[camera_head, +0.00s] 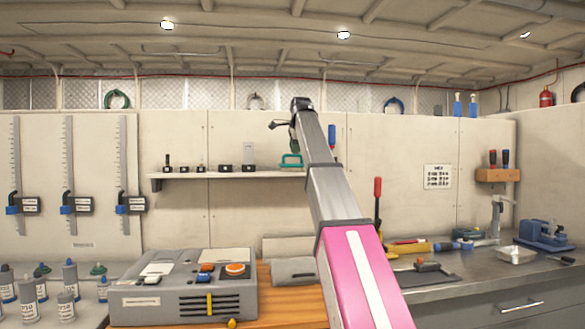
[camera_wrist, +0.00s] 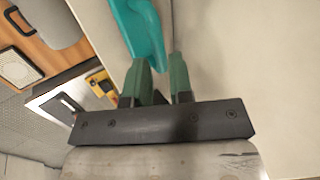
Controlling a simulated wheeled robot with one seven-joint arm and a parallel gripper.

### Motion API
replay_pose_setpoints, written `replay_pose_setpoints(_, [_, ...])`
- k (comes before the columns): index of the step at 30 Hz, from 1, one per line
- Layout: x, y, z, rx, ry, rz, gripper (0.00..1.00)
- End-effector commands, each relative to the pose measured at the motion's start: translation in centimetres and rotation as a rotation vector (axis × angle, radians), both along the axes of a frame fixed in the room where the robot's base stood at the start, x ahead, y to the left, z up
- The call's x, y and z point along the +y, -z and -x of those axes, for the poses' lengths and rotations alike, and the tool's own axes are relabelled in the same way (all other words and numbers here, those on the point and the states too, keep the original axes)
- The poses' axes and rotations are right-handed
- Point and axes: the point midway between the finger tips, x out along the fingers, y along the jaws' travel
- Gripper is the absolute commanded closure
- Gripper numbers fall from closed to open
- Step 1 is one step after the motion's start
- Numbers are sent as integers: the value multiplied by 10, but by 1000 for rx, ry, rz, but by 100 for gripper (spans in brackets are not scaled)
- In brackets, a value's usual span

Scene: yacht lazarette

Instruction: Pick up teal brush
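The teal brush (camera_head: 291,161) is at the right end of the wall shelf in the head view. My gripper (camera_head: 295,147) points down just above it, with its green fingers partly hidden by my arm. In the wrist view the teal brush (camera_wrist: 138,25) extends from the top edge down to my gripper (camera_wrist: 161,62). Its near end lies by the gap between the two green fingers, partly behind the left one. The fingers stand apart. I cannot tell whether either one touches the brush.
The shelf (camera_head: 225,175) also holds several small dark items to the left. Below are a grey equipment box (camera_head: 185,302) on a wooden top and several bottles at left. A metal worktop (camera_head: 470,270) with tools is at right. The wall is close behind the shelf.

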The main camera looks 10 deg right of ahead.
Motion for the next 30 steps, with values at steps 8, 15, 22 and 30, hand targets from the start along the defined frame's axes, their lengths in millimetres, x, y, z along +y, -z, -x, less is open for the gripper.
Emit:
replay_pose_setpoints(8, [2, 32, -19, 2, 0, 0, 79])
replay_pose_setpoints(15, [3, 39, -25, -1, 0, 0, 79])
replay_pose_setpoints(22, [3, 39, -25, 0, 0, 0, 100])
replay_pose_setpoints(30, [3, 38, -25, 0, 0, 0, 100])
